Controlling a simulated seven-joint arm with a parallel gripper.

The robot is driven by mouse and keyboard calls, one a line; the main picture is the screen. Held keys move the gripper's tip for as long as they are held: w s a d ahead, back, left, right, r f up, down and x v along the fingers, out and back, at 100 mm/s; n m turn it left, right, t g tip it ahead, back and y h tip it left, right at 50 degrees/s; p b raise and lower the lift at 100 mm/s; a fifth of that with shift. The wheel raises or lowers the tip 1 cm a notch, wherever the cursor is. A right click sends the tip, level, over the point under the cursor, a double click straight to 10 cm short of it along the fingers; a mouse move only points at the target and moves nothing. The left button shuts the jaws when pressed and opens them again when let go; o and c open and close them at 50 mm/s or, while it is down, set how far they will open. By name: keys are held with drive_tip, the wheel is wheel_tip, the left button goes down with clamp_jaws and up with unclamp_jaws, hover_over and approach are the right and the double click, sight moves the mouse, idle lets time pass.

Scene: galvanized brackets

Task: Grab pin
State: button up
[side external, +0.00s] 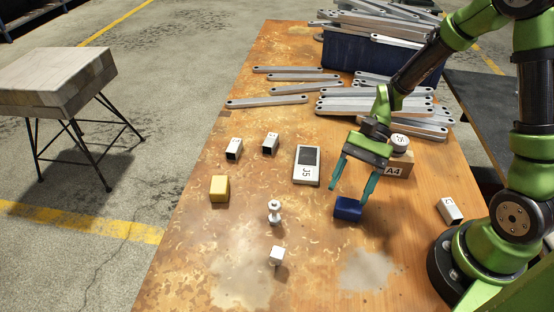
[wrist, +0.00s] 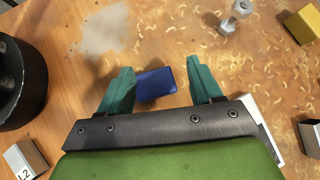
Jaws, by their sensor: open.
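The pin appears to be the pale grey, dumbbell-shaped piece (side external: 274,211) standing near the middle front of the table. It also shows at the top of the wrist view (wrist: 237,16). My gripper (side external: 350,194) is open, with its teal fingers pointing down over a blue block (side external: 347,210), to the right of the pin. In the wrist view the blue block (wrist: 156,85) lies between and just beyond the fingers of my gripper (wrist: 160,68). I cannot tell if the fingers touch it. Nothing is held.
A cardboard A4 box (side external: 398,165) sits behind my gripper. Metal bars (side external: 375,105) and a dark blue bin (side external: 350,58) fill the back.

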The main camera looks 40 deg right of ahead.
drive_tip(key=a+m+y, duration=0.1)
drive_tip(key=w+a+f+m+y, duration=0.1)
drive_tip(key=shift+f+y, duration=0.3)
drive_tip(key=shift+w+a+r+m+y, duration=0.35)
drive_tip(key=shift+w+a+y, duration=0.05)
drive_tip(key=shift+w+y, duration=0.1)
drive_tip(key=shift+w+a+r+m+y, duration=0.3)
drive_tip(key=shift+w+a+m+y, duration=0.1)
drive_tip(key=shift+w, duration=0.1)
drive_tip(key=shift+a, duration=0.4)
approach(283, 251)
drive_tip(key=a+f, duration=0.3)
drive_tip(key=f, duration=0.1)
drive_tip(key=shift+w+a+f, duration=0.1)
drive_tip(key=shift+a, duration=0.25)
drive_tip(key=x, duration=0.4)
drive_tip(key=shift+s+a, duration=0.1)
drive_tip(key=shift+s, duration=0.2)
drive_tip(key=shift+a, duration=0.5)
clamp_jaws()
